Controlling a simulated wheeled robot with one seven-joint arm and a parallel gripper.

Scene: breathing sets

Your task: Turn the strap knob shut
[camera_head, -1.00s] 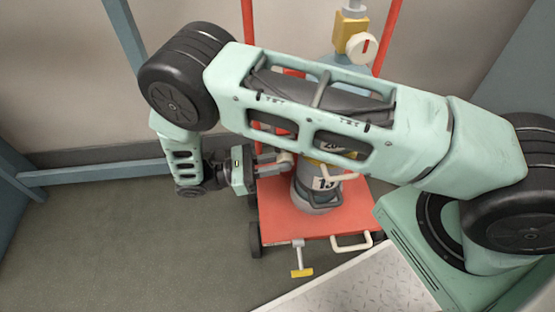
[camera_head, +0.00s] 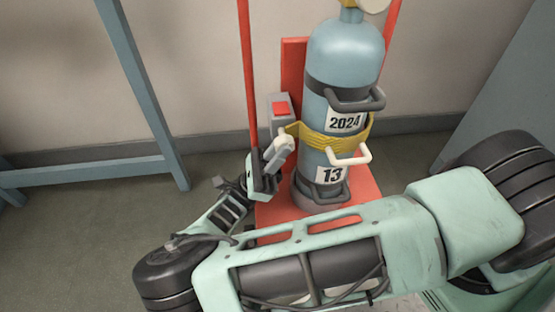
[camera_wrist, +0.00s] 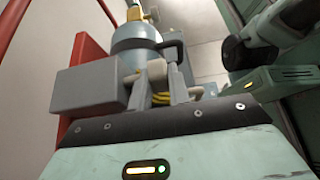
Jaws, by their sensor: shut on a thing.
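A blue-grey gas cylinder (camera_head: 340,80), labelled 2024 and 13, stands upright on a red trolley (camera_head: 262,213). A yellow strap (camera_head: 345,139) wraps its middle. In the wrist view the knob (camera_wrist: 157,70) shows between the grey fingers of my gripper (camera_wrist: 158,88). In the head view my gripper (camera_head: 284,142) reaches up from the lower left and is shut on the knob. The fingers hide part of the knob, so its turn angle is unclear.
The grey box (camera_head: 280,110) is close beside the fingers; it also shows in the wrist view (camera_wrist: 90,88). A red upright pole (camera_head: 247,75) stands left of the gripper. A cream handle (camera_head: 350,157) sticks out in front of the cylinder. A blue frame (camera_head: 140,85) stands at left.

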